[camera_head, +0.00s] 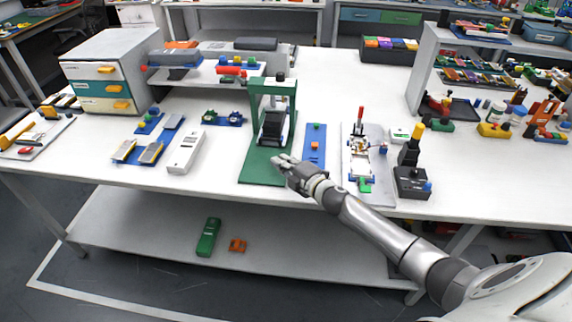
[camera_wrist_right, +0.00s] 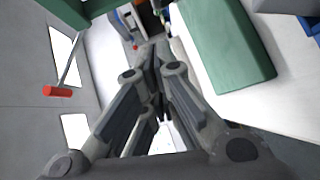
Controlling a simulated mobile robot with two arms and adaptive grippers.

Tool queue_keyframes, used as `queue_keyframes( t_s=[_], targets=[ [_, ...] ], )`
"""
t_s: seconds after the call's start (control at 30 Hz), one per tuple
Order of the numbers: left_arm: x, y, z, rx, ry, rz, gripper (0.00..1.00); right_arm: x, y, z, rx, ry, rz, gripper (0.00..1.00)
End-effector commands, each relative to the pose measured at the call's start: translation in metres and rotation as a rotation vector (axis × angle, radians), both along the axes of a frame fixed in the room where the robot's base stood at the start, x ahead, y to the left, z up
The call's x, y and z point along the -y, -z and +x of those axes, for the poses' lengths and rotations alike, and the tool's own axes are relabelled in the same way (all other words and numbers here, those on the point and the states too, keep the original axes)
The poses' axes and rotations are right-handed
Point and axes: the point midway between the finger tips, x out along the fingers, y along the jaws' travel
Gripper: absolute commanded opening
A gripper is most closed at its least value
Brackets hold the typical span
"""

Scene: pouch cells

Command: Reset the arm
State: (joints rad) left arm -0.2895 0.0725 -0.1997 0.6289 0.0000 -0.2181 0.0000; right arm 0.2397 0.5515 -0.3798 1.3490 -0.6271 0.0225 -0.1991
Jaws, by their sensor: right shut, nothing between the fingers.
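My right arm reaches in from the lower right of the head view, and its gripper (camera_head: 281,161) is over the front part of the green press base (camera_head: 262,176). In the right wrist view the fingers of this gripper (camera_wrist_right: 154,50) come together, with nothing held between them. A green press (camera_head: 274,88) with a dark block in its frame stands just behind the gripper. In the wrist view a green block-like surface (camera_wrist_right: 222,50) shows to the right of the fingers. My left gripper does not show.
The white table (camera_head: 216,170) holds a blue strip (camera_head: 314,155) and a fixture plate (camera_head: 383,190) right of the press. A white box (camera_head: 186,152) lies to its left. A drawer cabinet (camera_head: 110,70) and a shelf (camera_head: 480,45) stand farther out. The table's front edge is close to my forearm.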

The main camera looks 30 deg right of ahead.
Motion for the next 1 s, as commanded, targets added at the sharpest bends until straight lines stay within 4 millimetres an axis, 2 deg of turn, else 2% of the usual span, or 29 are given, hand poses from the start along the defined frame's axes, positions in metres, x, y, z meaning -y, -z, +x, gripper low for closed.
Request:
queue_keyframes(
  t_s=[0.13, 0.37, 0.47, 0.57, 0.67, 0.77, 0.87, 1.0],
  targets=[
    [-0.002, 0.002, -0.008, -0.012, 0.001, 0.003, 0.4, 0.003, -0.001, -0.014, -0.001, -0.001, 0.001, 0.0],
    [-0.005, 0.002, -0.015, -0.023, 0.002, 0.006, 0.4, 0.004, -0.002, -0.019, -0.001, 0.0, 0.002, 0.0],
    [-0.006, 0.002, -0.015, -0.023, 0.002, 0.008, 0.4, 0.001, -0.001, -0.022, -0.008, 0.015, 0.022, 0.0],
    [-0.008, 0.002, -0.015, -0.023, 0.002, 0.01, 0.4, -0.007, 0.005, -0.034, -0.04, 0.078, 0.097, 0.0],
    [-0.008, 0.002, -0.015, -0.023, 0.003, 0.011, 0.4, -0.017, 0.015, -0.059, -0.11, 0.194, 0.227, 0.0],
    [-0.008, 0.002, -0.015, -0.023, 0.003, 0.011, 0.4, -0.026, 0.029, -0.096, -0.219, 0.336, 0.377, 0.0],
    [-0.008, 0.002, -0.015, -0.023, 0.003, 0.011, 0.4, -0.034, 0.044, -0.139, -0.348, 0.475, 0.516, 0.0],
    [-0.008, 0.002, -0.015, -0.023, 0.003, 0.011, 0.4, -0.046, 0.06, -0.21, -0.552, 0.66, 0.681, 0.0]
  ],
)
